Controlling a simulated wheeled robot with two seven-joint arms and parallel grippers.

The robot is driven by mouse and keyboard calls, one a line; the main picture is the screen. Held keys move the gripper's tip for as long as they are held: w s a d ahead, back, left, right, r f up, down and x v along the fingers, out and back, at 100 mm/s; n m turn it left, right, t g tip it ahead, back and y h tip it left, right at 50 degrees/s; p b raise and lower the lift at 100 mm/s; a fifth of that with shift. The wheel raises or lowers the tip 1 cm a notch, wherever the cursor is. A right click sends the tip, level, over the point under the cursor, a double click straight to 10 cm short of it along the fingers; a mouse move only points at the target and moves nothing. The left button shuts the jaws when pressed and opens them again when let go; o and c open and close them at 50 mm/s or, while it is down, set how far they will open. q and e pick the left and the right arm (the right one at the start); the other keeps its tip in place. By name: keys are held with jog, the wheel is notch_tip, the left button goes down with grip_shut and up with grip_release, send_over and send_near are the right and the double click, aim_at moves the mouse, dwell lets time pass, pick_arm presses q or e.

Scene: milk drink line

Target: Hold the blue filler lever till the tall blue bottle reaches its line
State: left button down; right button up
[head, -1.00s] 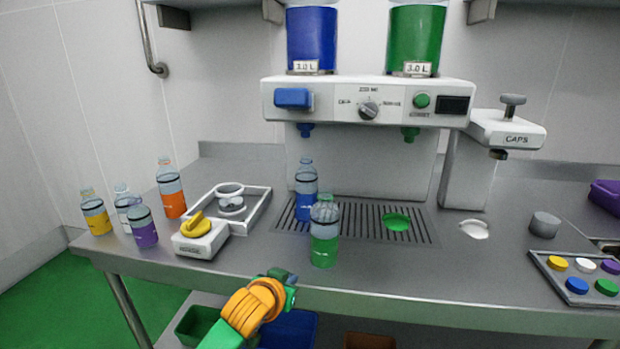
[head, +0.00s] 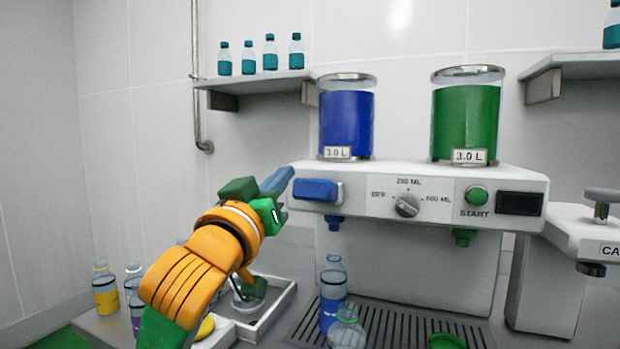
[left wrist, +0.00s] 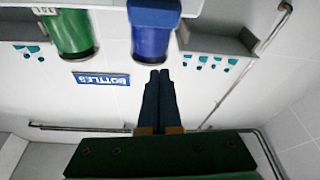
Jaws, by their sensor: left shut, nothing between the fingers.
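The blue filler lever (head: 316,190) is on the left front of the white filler machine. My left gripper (head: 284,180) is shut and empty, its blue fingers just left of the lever at about its height; a small gap seems to separate them. The left wrist view shows the closed fingers (left wrist: 157,75) pointing up the picture near the blue tank (left wrist: 152,40). The tall blue bottle (head: 333,288) stands upright on the drip grate under the blue nozzle (head: 335,223). It holds blue liquid in its lower part; the exact level against its line is hard to read. My right gripper is not in view.
A clear bottle (head: 346,328) stands in front of the blue one. The dial (head: 407,205) and green start button (head: 477,195) are right of the lever. A white tray (head: 275,307) and several filled bottles are at lower left. The capper (head: 590,240) stands right.

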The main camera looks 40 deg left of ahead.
pick_arm(q)
notch_tip(320, 180, up, 3)
jog(key=p, duration=0.5)
send_over(320, 191)
jog(key=s+a, duration=0.2)
jog(key=a, duration=0.1)
jog(key=f, duration=0.2)
jog(key=d+f, duration=0.1)
jog(key=f, duration=0.1)
jog(key=shift+w+f, duration=0.1)
jog(key=shift+w, duration=0.15)
jog(key=shift+b, duration=0.35)
